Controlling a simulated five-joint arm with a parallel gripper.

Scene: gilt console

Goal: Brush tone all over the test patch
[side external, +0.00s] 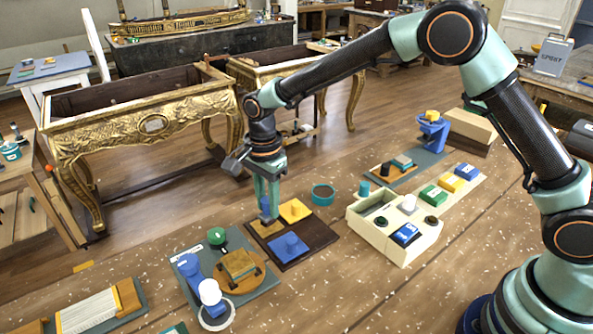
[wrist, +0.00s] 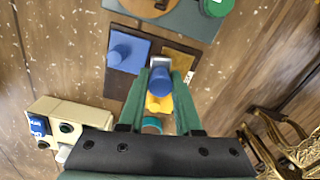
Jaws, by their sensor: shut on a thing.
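My gripper (side external: 267,207) is shut on a blue-handled brush (wrist: 160,80) with a pale head, held handle-up. In the side view the blue handle (side external: 265,210) shows between the fingers. The brush is over a gold-brown square patch (side external: 266,229), which looks like the test patch, on a dark brown board (side external: 310,254). In the wrist view the patch (wrist: 181,62) shows right of the brush head. I cannot tell whether the head touches it, nor how evenly it is toned. A yellow knobbed block (side external: 295,211) and a blue knobbed block (side external: 289,246) sit on the same board.
A teal round dish (side external: 323,194) stands behind the board. A cream box (side external: 385,240) is to the right. A grey mat (side external: 265,284) with a turntable and a green-topped jar (side external: 217,236) is at front left. Gilt console frames (side external: 150,120) stand beyond.

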